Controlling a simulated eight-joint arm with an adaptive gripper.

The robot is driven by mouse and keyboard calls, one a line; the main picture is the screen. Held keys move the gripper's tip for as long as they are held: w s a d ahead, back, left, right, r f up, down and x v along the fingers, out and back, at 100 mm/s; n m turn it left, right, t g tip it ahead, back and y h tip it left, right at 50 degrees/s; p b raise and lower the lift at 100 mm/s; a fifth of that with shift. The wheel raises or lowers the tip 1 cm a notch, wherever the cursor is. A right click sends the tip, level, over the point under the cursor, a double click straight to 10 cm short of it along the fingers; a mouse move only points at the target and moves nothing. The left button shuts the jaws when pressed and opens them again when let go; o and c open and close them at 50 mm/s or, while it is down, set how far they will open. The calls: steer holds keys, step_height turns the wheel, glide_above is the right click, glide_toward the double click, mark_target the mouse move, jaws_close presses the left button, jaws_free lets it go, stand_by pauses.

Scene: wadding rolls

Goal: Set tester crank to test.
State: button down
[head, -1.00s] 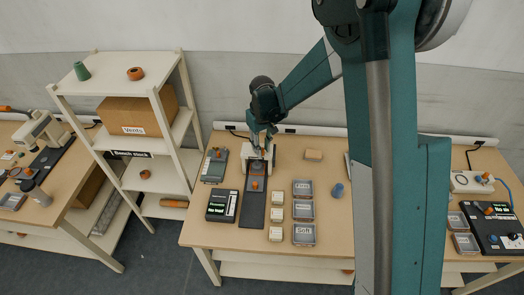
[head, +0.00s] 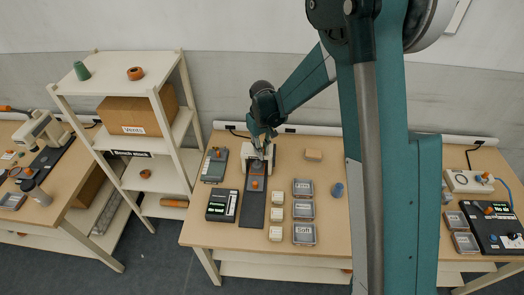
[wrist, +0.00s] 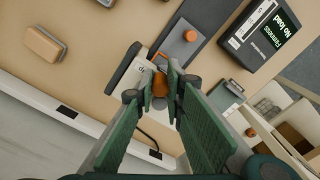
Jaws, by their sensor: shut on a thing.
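The tester is a pale upright frame (head: 250,153) on a dark base plate (head: 252,212), near the back of the middle table. My gripper (head: 262,148) is at the top of this frame. In the wrist view my gripper (wrist: 160,96) is shut on an orange part (wrist: 160,85) at the tester head, which looks like the crank's handle. The fingers hide much of it, so I cannot read its setting. An orange knob-like piece (head: 254,184) sits on the base plate; it also shows in the wrist view (wrist: 190,35).
A black display box (head: 221,205) reading "No load" stands left of the base plate. Several pale blocks (head: 276,214) and labelled trays (head: 304,209) stand to the right. A tan block (head: 313,155) lies behind them. A shelf unit (head: 122,130) stands at the left.

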mark_target(247, 148)
steer(key=shift+a+m+b, duration=0.1)
steer(key=shift+m+b, duration=0.2)
steer(key=a+m+b, duration=0.1)
steer(key=m+b, duration=0.1)
steer(key=m, duration=0.2)
steer(key=a+m+b, duration=0.2)
steer(key=m+b, duration=0.1)
steer(key=m, duration=0.1)
steer(key=a+m+b, duration=0.1)
steer(key=m+b, duration=0.1)
steer(key=m, duration=0.2)
steer(key=shift+s+a, duration=0.1)
steer(key=shift+a, duration=0.15)
steer(key=m, duration=0.1)
steer(key=m+b, duration=0.1)
steer(key=m, duration=0.1)
steer(key=shift+w+a, duration=0.3)
steer(key=shift+a, duration=0.1)
steer(key=m, duration=0.1)
steer(key=w+m+b, duration=0.1)
steer(key=m, duration=0.1)
steer(key=shift+a+m, duration=0.3)
steer(key=shift+a, duration=0.1)
steer(key=m, duration=0.1)
steer(key=w+m+b, duration=0.1)
steer(key=shift+a+m, duration=0.2)
steer(key=shift+m, duration=0.1)
steer(key=shift+w+a+m+b, duration=0.1)
steer(key=shift+w+m+b, duration=0.4)
steer(key=shift+m, duration=1.1)
